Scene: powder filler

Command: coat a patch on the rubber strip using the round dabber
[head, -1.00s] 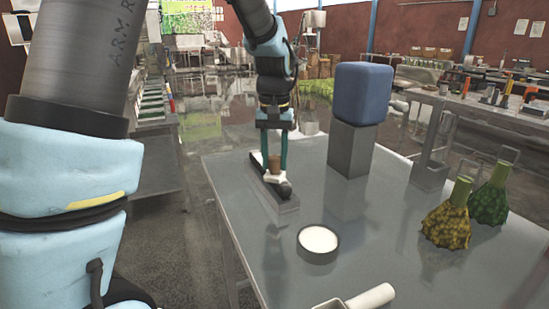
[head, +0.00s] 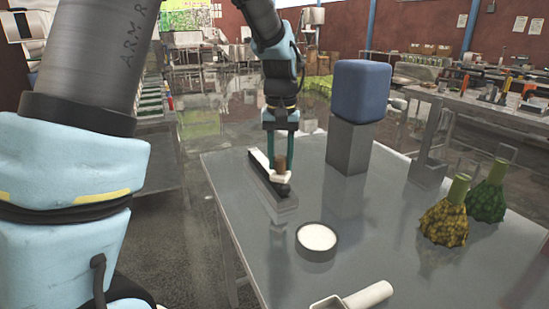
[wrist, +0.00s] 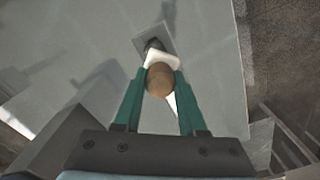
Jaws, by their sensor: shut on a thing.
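My gripper (head: 280,168) is shut on the round dabber (head: 281,163), whose brown handle stands roughly upright between the teal fingers. The dabber's round brown top also shows in the wrist view (wrist: 159,80). The dabber is over the near part of the dark rubber strip (head: 266,178), which lies on a long grey block. Something white shows around the dabber's foot, and a white area shows on the strip's far part. Whether the dabber touches the strip is hard to tell. A dark round dish (head: 317,250) of white powder stands nearer on the table.
A blue block on a grey pedestal (head: 349,148) stands right of the strip. A clear stand (head: 430,155) and yellow and green knobbly bottles (head: 445,222) are further right. A white-handled scoop (head: 365,297) lies at the front. The grey table (head: 385,220) is bare between them.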

